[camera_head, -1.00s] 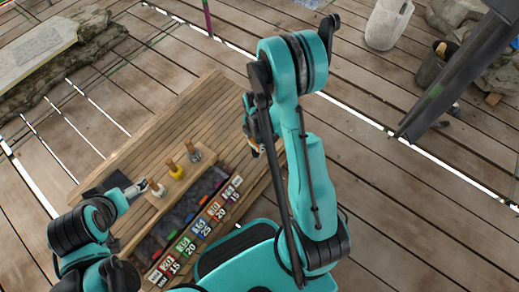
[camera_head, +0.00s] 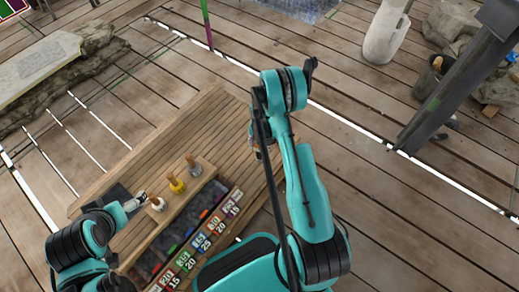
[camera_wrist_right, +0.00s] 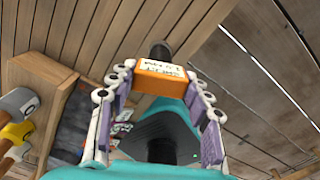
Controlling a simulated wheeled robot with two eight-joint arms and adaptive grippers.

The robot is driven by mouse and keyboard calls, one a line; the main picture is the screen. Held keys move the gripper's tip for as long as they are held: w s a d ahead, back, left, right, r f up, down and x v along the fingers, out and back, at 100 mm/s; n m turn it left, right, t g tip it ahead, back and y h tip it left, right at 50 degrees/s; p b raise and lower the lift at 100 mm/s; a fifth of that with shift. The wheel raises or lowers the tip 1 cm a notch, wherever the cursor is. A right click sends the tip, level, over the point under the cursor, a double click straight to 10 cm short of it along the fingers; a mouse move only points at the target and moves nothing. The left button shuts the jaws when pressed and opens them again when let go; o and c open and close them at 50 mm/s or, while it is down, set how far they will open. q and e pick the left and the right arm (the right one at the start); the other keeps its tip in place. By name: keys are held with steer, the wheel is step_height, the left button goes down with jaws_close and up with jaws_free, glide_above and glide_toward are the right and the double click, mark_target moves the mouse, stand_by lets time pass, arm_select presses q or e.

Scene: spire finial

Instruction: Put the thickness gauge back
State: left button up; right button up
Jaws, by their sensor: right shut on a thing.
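An orange block-shaped thing with a white printed label, which looks like the thickness gauge (camera_wrist_right: 160,84), sits between the fingers of my right gripper (camera_wrist_right: 160,92) in the right wrist view. The label's writing is too small to read surely. My right gripper is shut on it, above the slatted wooden table (camera_head: 205,125). In the head view my right arm mostly hides this gripper and the gauge. My left gripper (camera_head: 139,198) is low at the table's left side, close to a white-based wooden-handled tool (camera_head: 157,204); its finger opening is too small to judge.
A wooden rack holds the white-based, yellow (camera_head: 177,185) and grey (camera_head: 194,166) handled tools. Beside it lies a dark strip with coloured numbered labels (camera_head: 205,241).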

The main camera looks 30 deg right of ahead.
steer(key=shift+w+d+f, duration=0.2)
steer(key=shift+w+f, duration=0.25)
step_height(320, 180, down, 4)
steer(key=shift+r+b, duration=0.1)
steer(key=shift+b, duration=1)
steer(key=shift+r, duration=0.1)
steer(key=o, duration=1.4)
